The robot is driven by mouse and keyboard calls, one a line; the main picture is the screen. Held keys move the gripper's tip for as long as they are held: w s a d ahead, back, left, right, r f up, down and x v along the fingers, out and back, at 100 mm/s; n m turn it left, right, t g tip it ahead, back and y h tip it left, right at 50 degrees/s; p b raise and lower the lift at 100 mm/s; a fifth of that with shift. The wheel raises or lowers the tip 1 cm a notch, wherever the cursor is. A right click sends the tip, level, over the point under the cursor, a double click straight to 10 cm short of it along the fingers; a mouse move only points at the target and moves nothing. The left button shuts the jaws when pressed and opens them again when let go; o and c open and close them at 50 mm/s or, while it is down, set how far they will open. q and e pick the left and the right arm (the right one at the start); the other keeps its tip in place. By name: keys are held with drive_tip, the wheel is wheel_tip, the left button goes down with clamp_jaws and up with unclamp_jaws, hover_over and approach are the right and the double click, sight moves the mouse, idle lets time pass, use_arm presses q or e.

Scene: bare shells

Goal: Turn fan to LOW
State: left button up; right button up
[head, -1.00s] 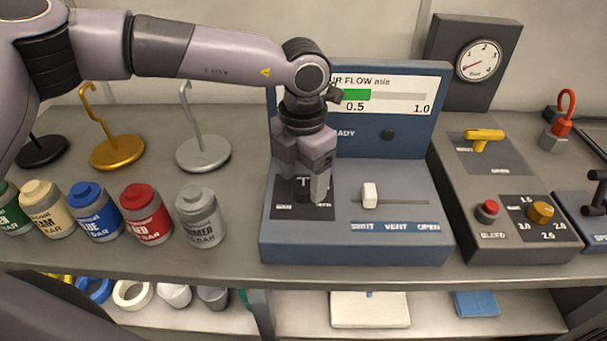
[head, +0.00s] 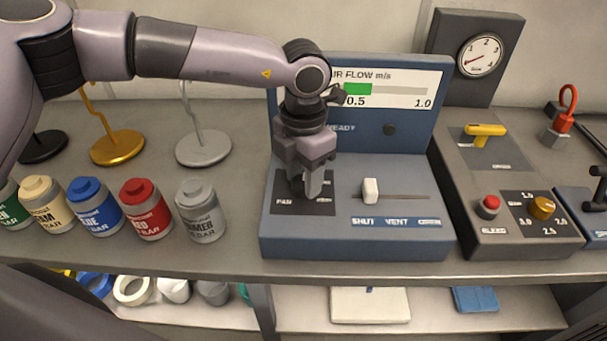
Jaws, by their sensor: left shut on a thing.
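The blue control box (head: 415,170) stands on the bench with a black fan panel (head: 317,207) at the left of its sloped front. My left gripper (head: 306,186) points down over this panel, shut on the fan control, which its fingers hide. The setting of the fan control cannot be read. The air flow display (head: 400,88) on the upright back shows a green bar near 0.5 on a scale to 1.0. My right gripper is not in view.
A white slider (head: 370,190) sits near SHUT, right of the fan panel. Labelled cans (head: 201,213) stand to the left, with hook stands (head: 203,148) behind. A grey box with a yellow handle (head: 484,131), red button (head: 488,207) and knob (head: 542,208) is at right.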

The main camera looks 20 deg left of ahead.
sight(303, 181)
use_arm(q)
drive_tip(key=m+b, duration=0.2)
drive_tip(key=m, duration=0.1)
drive_tip(key=shift+f, duration=0.15)
drive_tip(key=m+b, duration=0.1)
drive_tip(key=m, duration=0.1)
drive_tip(key=shift+m+b, duration=0.3)
drive_tip(key=m+b, duration=0.2)
drive_tip(key=m, duration=0.3)
drive_tip(key=shift+r, duration=0.2)
drive_tip(key=shift+m, duration=0.3)
drive_tip(key=o, duration=1.1)
drive_tip(key=shift+c, duration=0.2)
drive_tip(key=shift+r+b, duration=0.35)
drive_tip(key=shift+r, duration=3.25)
